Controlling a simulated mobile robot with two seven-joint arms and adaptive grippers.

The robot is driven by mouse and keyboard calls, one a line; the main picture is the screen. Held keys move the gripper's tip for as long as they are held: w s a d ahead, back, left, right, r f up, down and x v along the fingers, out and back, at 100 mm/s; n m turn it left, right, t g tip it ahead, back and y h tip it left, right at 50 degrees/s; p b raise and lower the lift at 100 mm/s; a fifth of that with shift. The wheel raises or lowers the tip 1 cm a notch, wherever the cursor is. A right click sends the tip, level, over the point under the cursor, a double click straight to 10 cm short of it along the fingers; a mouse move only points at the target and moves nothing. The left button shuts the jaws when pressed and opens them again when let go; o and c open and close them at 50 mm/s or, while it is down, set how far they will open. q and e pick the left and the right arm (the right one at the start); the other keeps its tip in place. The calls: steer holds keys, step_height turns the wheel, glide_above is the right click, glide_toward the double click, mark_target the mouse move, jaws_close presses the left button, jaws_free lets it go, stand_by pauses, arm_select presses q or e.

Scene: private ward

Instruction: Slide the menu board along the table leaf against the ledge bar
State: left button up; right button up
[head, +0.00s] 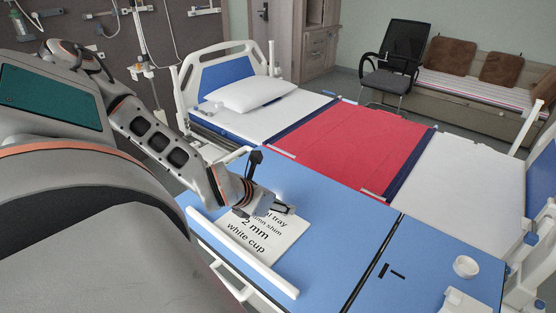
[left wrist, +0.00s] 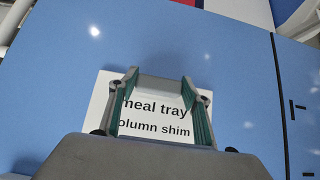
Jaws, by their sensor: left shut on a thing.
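The menu board (head: 262,243) is a white plate with black print, lying flat on the blue table leaf (head: 335,245). Its upper printed lines show in the left wrist view (left wrist: 105,98). The white ledge bar (head: 245,253) runs along the leaf's near left edge. The board's near side lies close to the bar; I cannot tell whether they touch. My left gripper (head: 284,209) is shut on the board at its far side, its two fingers (left wrist: 160,108) at either side of the print. The gripper hides part of the board. My right gripper is not in view.
A dark seam (head: 372,262) divides the blue surface. The leaf right of the board is clear.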

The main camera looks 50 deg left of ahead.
arm_select(q)
steer(key=shift+s+f, duration=0.1)
steer(key=shift+f, duration=0.05)
stand_by(0.4)
steer(key=o, duration=1.3)
